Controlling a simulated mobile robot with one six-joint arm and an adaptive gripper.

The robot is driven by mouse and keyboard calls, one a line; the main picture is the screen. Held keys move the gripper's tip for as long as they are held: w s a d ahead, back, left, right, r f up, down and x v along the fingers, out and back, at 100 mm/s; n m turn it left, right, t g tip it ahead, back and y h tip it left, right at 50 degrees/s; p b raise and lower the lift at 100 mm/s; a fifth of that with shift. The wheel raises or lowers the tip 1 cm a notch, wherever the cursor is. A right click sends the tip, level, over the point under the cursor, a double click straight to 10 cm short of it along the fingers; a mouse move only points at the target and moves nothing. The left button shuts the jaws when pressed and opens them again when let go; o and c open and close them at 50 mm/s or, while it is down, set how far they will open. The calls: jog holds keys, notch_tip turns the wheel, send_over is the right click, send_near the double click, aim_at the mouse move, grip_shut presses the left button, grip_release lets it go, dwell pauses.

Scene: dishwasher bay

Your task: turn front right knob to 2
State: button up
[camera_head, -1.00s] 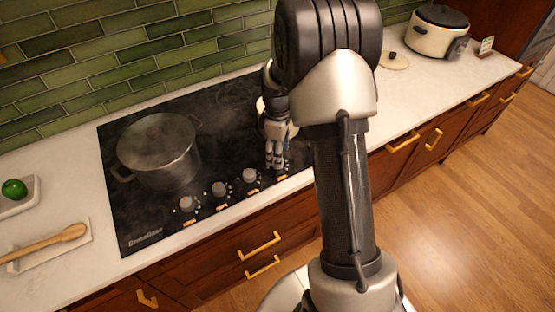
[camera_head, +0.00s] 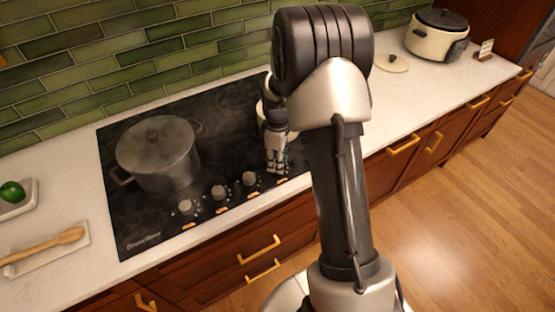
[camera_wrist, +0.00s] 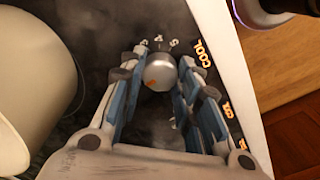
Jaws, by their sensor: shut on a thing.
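The silver front right knob (camera_wrist: 160,72) shows in the wrist view between the fingers of my gripper (camera_wrist: 158,76). An orange mark sits low on the knob's face; the printed digits around it are small and partly hidden by the fingers. My gripper is shut on the knob from both sides. In the head view my gripper (camera_head: 276,170) points down at the right end of the knob row and hides this knob. The black cooktop (camera_head: 130,215) carries several knobs along its front edge.
A lidded pot (camera_head: 158,158) stands on the left of the cooktop. A pale rounded vessel (camera_wrist: 30,70) is close to my gripper on the left in the wrist view. A rice cooker (camera_head: 437,38) stands far right; a wooden spoon (camera_head: 45,246) lies at left.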

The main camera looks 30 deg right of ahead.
jog(key=c, duration=0.4)
jog(key=shift+m, duration=0.3)
jog(key=m+p, duration=0.1)
jog(key=m, duration=0.4)
jog(key=m+p, duration=0.1)
jog(key=m, duration=0.5)
dwell(0.5)
jog(key=o, duration=1.1)
jog(key=shift+c, duration=0.2)
